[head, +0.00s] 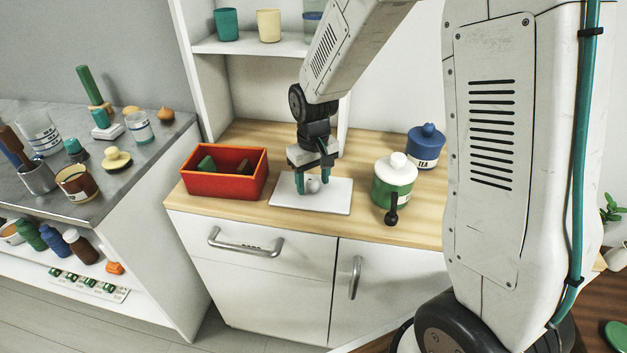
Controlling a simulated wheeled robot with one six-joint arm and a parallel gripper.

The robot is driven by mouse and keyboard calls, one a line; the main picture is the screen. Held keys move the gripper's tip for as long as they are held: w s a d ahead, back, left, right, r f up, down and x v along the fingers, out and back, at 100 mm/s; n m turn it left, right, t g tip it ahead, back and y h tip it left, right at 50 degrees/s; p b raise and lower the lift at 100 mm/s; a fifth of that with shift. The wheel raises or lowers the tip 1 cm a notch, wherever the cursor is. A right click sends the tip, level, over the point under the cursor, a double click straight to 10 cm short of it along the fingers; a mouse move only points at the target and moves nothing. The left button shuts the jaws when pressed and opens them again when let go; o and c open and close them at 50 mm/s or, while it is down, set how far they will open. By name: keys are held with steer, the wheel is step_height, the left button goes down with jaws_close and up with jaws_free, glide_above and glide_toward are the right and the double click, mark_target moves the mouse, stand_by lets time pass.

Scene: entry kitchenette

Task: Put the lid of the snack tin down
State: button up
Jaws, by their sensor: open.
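The snack tin looks to be the open red rectangular box (224,190) on the wooden counter, with a green thing and dark things inside. What looks to be its lid (337,199), a flat white rectangular plate with a round grey knob (313,186), lies flat on the counter to the right of the box. My gripper (313,184) points down over the plate. Its teal fingers are open, one on each side of the knob. I cannot tell whether they touch it.
A green and white canister (394,183) with a black-handled thing (392,211) in front stands close right of the plate. A blue TEA jar (426,146) is behind it. A shelf (262,45) with cups rises behind. A cluttered grey counter (100,185) is at left.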

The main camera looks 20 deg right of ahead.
mark_target(313, 180)
step_height(313, 180, up, 12)
steer(key=s+d+r+m, duration=0.1)
steer(key=s+r, duration=0.3)
steer(key=s, duration=0.9)
steer(key=s+d+r+m+t, duration=0.1)
steer(key=s+r, duration=0.3)
steer(key=s, duration=1)
steer(key=shift+d, duration=0.6)
